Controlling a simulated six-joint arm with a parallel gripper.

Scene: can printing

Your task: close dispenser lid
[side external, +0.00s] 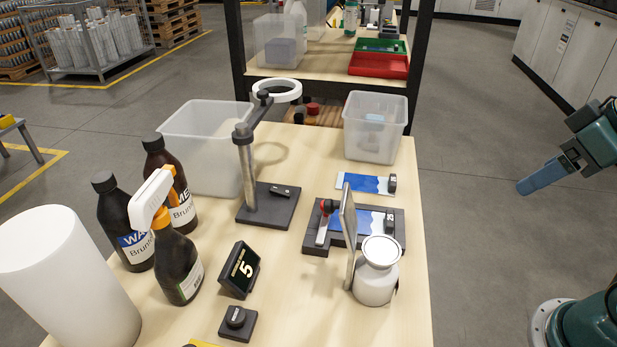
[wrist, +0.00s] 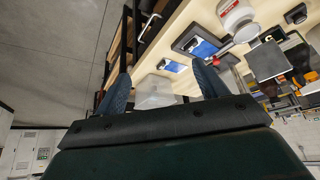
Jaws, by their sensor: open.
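The dispenser is a white jar (side external: 375,284) near the front right edge of the table. My gripper (side external: 528,186) is off the table's right side, well apart from the jar. Its blue fingers are spread and empty in the wrist view (wrist: 162,88).
A dark fixture (side external: 315,249) with a blue-white sheet lies behind the jar. Clear bins (side external: 376,128), a post stand (side external: 247,175), brown bottles (side external: 180,268), a white cylinder (side external: 65,280) and a "5" display (side external: 240,270) stand around. Free floor lies between my gripper and the table.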

